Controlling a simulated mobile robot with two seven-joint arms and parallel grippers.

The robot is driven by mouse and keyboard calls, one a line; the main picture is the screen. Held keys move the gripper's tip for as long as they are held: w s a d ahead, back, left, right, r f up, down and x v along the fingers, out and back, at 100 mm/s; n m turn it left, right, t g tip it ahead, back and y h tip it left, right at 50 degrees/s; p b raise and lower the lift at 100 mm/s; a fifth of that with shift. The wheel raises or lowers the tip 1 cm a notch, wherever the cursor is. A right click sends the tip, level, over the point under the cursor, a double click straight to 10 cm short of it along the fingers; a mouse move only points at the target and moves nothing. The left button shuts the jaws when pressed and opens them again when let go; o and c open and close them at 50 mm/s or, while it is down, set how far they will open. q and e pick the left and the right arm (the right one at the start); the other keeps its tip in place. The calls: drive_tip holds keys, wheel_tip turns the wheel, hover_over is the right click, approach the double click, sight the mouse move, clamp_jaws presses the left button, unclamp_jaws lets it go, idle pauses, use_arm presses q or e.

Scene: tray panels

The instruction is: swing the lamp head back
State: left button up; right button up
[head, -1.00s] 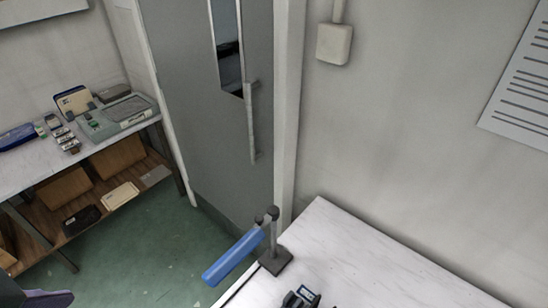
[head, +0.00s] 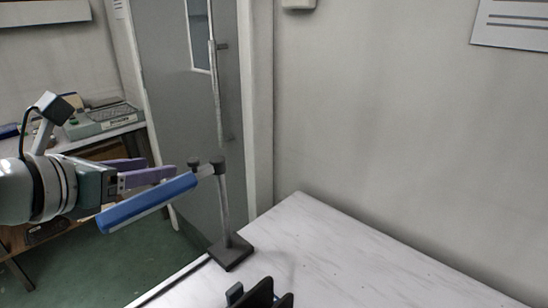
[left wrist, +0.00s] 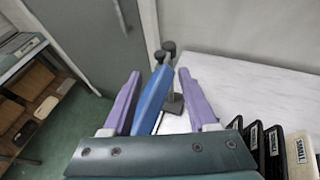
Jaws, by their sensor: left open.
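The desk lamp has a long blue head (head: 148,204) on a thin grey post (head: 224,202) with a dark square base (head: 231,254) near the table corner. The head reaches left from the post, past the table edge, and tilts down at its far end. My left gripper (head: 158,168) is open, with its purple fingers close behind the lamp head in the head view. In the left wrist view the blue head (left wrist: 152,98) lies between the two spread fingers, nearer the left one. I cannot tell whether either finger touches it. My right gripper is not in view.
The white tabletop (head: 340,255) is mostly clear right of the lamp. Dark panels (head: 262,295) stand at its front; labelled ones (left wrist: 253,150) show in the left wrist view. A grey door (head: 185,110) and wall stand behind, and a cluttered shelf bench (head: 105,122) stands at left.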

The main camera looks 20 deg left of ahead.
sight(192, 161)
use_arm(q)
drive_tip(key=x, duration=0.9)
drive_tip(key=shift+w+b, duration=0.1)
drive_tip(key=shift+b, duration=0.25)
clamp_jaws()
idle(1.0)
